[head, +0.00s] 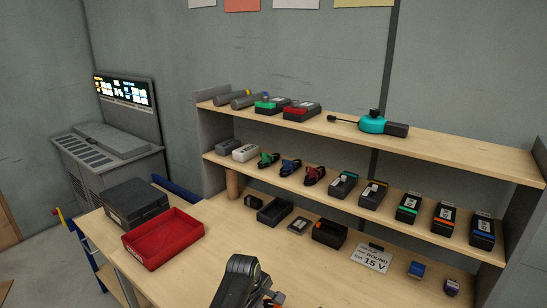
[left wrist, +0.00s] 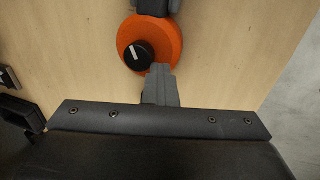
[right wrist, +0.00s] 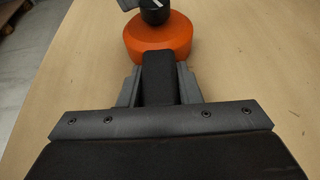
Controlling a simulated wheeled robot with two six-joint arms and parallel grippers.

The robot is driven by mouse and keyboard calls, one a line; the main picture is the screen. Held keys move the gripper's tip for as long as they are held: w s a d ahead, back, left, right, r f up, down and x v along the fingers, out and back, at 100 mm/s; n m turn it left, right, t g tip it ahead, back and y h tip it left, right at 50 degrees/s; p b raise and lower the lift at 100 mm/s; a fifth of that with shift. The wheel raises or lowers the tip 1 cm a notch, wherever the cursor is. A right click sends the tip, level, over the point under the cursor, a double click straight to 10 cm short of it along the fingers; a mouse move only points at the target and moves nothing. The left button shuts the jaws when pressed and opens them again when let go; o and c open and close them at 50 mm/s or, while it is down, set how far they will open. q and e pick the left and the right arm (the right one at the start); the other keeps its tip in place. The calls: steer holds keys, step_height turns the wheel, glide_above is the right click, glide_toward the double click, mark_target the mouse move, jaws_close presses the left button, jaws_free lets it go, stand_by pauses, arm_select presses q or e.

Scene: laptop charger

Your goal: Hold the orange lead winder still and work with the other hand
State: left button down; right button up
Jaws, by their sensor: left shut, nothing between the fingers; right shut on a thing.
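The orange lead winder is a round orange body with a black knob that has a white mark. It shows in the left wrist view (left wrist: 172,37) and the right wrist view (right wrist: 160,42). My right gripper (right wrist: 158,72) is shut on a dark block at the near side of the winder. My left gripper (left wrist: 161,70) is shut and empty, its tip close beside the black knob (left wrist: 138,55); I cannot tell whether they touch. In the head view one of my arms covers most of the bottom middle, and only a small orange patch shows beside it.
A red tray (head: 165,238) and a black box (head: 136,203) stand at the left. A shelf unit (head: 420,148) at the back holds chargers, bundled leads and a teal device (head: 372,124).

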arm_select(q)
steer(key=shift+s+a+r, duration=0.1)
steer(key=shift+s+a, duration=0.1)
steer(key=shift+a, duration=0.05)
steer(key=shift+r, duration=0.15)
steer(key=v, duration=0.3)
steer(key=w+v, duration=0.1)
steer(key=v, duration=0.1)
steer(key=shift+d+r, duration=0.3)
steer(key=shift+r, duration=0.05)
steer(key=shift+s+d+f, duration=0.25)
steer(key=shift+d+f, duration=0.15)
steer(key=shift+f, duration=0.6)
steer(key=shift+s+d+f, duration=0.25)
steer(key=shift+d+f, duration=0.1)
steer(key=shift+f, duration=0.65)
steer(key=shift+s+d+f, duration=0.2)
steer(key=shift+d+f, duration=0.2)
steer(key=shift+f, duration=0.6)
